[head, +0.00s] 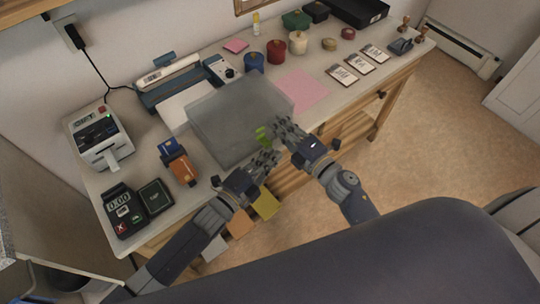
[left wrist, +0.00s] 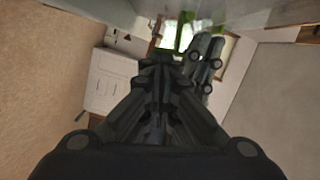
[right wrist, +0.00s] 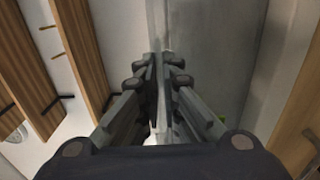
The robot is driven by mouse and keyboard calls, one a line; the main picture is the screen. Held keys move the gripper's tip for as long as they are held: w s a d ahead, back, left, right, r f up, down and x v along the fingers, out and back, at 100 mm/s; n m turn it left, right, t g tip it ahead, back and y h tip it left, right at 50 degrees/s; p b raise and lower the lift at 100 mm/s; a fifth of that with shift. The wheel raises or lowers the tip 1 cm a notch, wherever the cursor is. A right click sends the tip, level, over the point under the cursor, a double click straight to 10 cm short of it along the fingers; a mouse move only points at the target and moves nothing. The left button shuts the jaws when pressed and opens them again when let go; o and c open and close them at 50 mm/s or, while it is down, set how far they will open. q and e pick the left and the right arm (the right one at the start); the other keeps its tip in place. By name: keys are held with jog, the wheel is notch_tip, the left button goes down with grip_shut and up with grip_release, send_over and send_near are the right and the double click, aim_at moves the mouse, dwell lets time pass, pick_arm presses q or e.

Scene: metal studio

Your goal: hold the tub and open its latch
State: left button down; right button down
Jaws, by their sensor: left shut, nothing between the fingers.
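The tub (head: 225,112) is a grey translucent box with a lid, standing on the bench in the head view. Its green latch (head: 262,134) is on the side facing me; it also shows in the left wrist view (left wrist: 184,36). My left gripper (head: 274,158) is shut and empty, just below the latch and in front of the tub. My right gripper (head: 277,126) is at the tub's right front corner. In the right wrist view its fingers (right wrist: 158,62) are close together along the tub's edge (right wrist: 157,25), seemingly shut on it. The exact contact is hidden.
A pink sheet (head: 302,90) lies right of the tub. An orange and blue device (head: 180,165), a card terminal (head: 121,212) and a label printer (head: 98,140) stand to the left. Jars and cards are behind and right. Coloured tags (head: 265,204) hang at the front edge.

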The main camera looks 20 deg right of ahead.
pick_arm(q)
jog(key=shift+w+a, duration=0.1)
jog(key=shift+w, duration=0.05)
jog(key=v, duration=1)
pick_arm(e)
jog(key=c, duration=1.7)
grip_release()
jog(key=v, duration=1.2)
jog(key=shift+r, duration=0.1)
